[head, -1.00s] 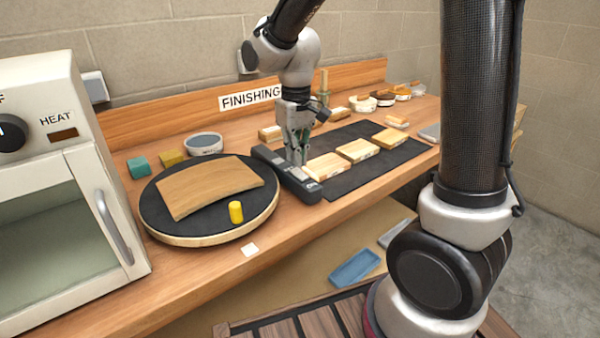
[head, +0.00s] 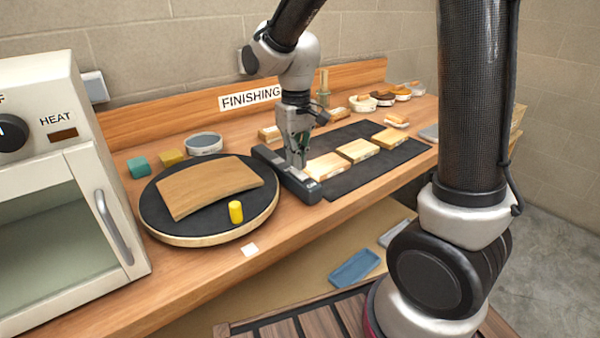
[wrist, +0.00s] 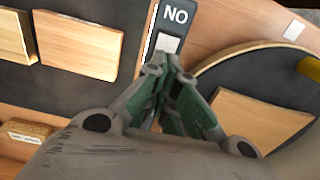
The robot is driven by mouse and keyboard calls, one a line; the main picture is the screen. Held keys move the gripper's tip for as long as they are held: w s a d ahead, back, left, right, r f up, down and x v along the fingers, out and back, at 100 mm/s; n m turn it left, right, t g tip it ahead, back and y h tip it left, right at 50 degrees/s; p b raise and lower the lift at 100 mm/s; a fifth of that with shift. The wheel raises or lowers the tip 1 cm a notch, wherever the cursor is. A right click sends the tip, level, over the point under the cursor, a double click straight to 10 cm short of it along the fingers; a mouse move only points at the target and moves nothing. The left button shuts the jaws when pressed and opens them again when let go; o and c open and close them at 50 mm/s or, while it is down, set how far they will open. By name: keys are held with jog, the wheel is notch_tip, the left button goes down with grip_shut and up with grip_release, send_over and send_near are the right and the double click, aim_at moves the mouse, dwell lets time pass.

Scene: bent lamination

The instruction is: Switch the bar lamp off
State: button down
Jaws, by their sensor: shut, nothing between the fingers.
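The bar lamp (head: 308,192) is a long dark grey bar on the bench, lying between the round turntable and the black mat. In the wrist view, the lamp's end (wrist: 176,14) shows white lettering that reads "NO" from this side, with a pale square switch (wrist: 168,44) beside it. A thin bright strip runs along the lamp's mat-side edge. My gripper (head: 298,164) points down over the lamp, shut and empty. In the wrist view, my gripper's tips (wrist: 166,64) are at the switch's near edge; I cannot tell whether they touch it. The fingers hide the rest of the lamp there.
The round black turntable (head: 158,218) left of the lamp carries a bent wood sheet (head: 210,186) and a yellow cylinder (head: 236,212). The black mat (head: 345,182) on the right carries several wood blocks. A heater oven (head: 60,160) stands at far left.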

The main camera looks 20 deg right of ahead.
jog(key=shift+f, duration=0.75)
dwell(0.3)
jog(key=shift+r, duration=3.5)
jog(key=s, duration=0.1)
jog(key=s+d, duration=0.2)
jog(key=shift+s+f, duration=0.3)
jog(key=shift+f, duration=0.1)
jog(key=s+d+r+m+t, duration=0.1)
jog(key=s+d+r+t, duration=0.1)
jog(key=s+d, duration=0.4)
jog(key=s+d+r+m+t, duration=0.2)
jog(key=s+d+r, duration=0.3)
jog(key=s, duration=0.4)
jog(key=shift+s+d+r+m, duration=0.2)
jog(key=shift+d+m, duration=0.1)
jog(key=shift+d, duration=0.6)
